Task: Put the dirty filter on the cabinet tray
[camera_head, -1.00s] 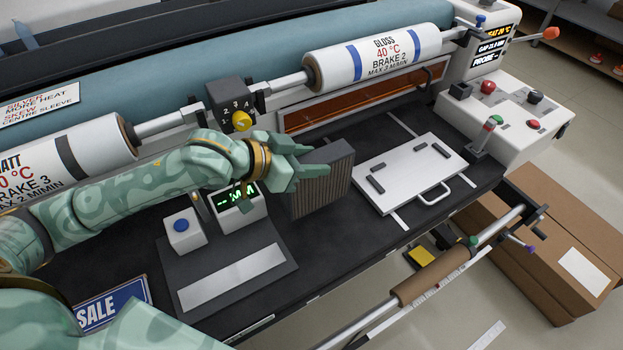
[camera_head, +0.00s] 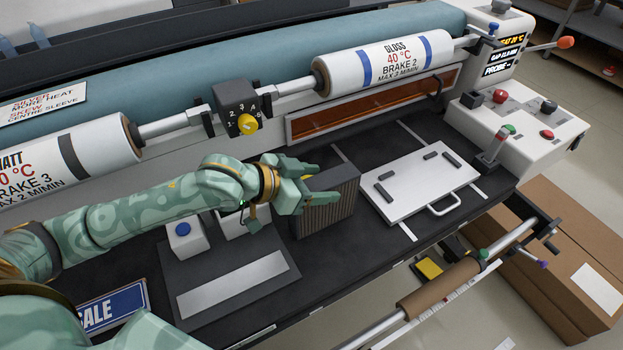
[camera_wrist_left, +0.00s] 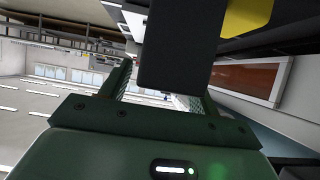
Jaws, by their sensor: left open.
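The filter (camera_head: 328,214), a dark pleated block, stands upright on or just above the black bench in the head view; I cannot tell if it touches. My left gripper (camera_head: 306,186) is open at its upper left part. In the left wrist view, a dark block (camera_wrist_left: 178,55), likely the filter's edge, lies ahead of and between the fingers (camera_wrist_left: 160,95). A flat white tray (camera_head: 413,188) with a handle and several dark bars lies right of the filter; I cannot tell whether it is the cabinet tray. My right gripper is not in view.
A grey plate (camera_head: 190,305) with a pale strip and a blue-button box (camera_head: 186,240) lies left of the filter. Printed rolls (camera_head: 384,62) run behind. A control box (camera_head: 525,115) stands right. A brown-sleeved bar (camera_head: 438,288) is in front. Bench around the white tray is mostly clear.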

